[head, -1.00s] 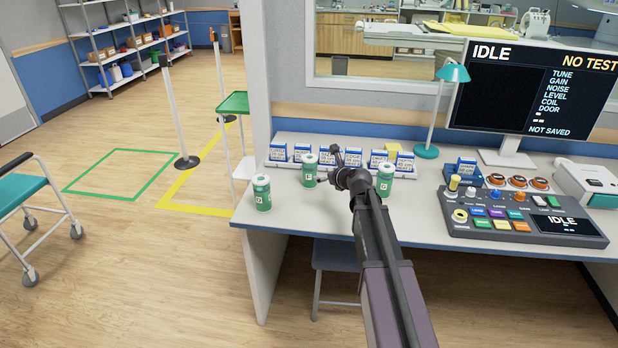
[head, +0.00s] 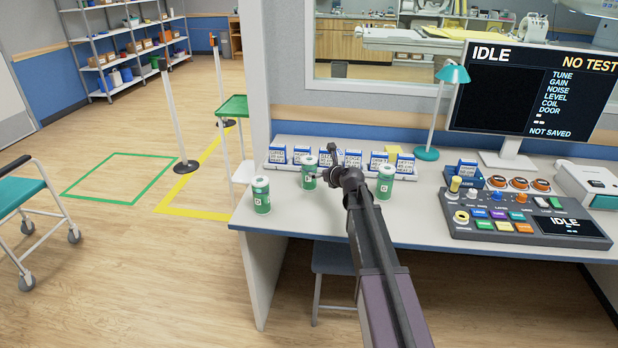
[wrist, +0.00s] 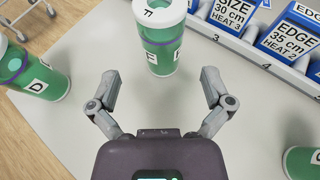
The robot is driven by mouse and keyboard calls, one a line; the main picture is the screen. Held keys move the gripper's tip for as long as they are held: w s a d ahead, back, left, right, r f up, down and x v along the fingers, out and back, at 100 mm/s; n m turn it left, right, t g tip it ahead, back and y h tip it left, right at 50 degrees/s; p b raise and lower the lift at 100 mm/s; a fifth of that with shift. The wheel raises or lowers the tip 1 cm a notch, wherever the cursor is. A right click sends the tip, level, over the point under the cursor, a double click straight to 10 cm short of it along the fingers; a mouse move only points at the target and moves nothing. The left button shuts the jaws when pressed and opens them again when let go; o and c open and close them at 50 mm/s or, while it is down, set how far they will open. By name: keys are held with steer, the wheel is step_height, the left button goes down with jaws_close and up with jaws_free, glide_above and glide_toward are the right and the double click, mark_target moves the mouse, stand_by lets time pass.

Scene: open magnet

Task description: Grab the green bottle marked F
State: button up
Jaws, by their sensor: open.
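The green bottle marked F (head: 309,174) stands upright on the desk, the middle one of three green bottles. In the wrist view the F bottle (wrist: 162,45) has a white lid with an F on top and a white label on its side. My gripper (wrist: 160,77) is open and empty, its two fingers spread to either side of the line to the bottle. The bottle is just beyond the fingertips, not between them. In the head view my gripper (head: 326,164) is close to the right side of the F bottle and its fingers are small and partly unclear.
A green bottle marked D (wrist: 38,76) stands to the left. Another green bottle (head: 386,183) stands to the right, its letter unclear. A rack of blue-and-white boxes (wrist: 265,68) runs behind. A control panel (head: 525,222) lies farther right. Bare desk surrounds the gripper.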

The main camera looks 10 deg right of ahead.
mark_target(313, 169)
steer(key=shift+b+x, duration=0.6)
steer(key=shift+x, duration=1.6)
steer(key=shift+b+x, duration=0.95)
steer(key=shift+x, duration=1.65)
steer(key=shift+d, duration=0.1)
steer(key=c, duration=1.1)
steer(key=shift+r, duration=0.2)
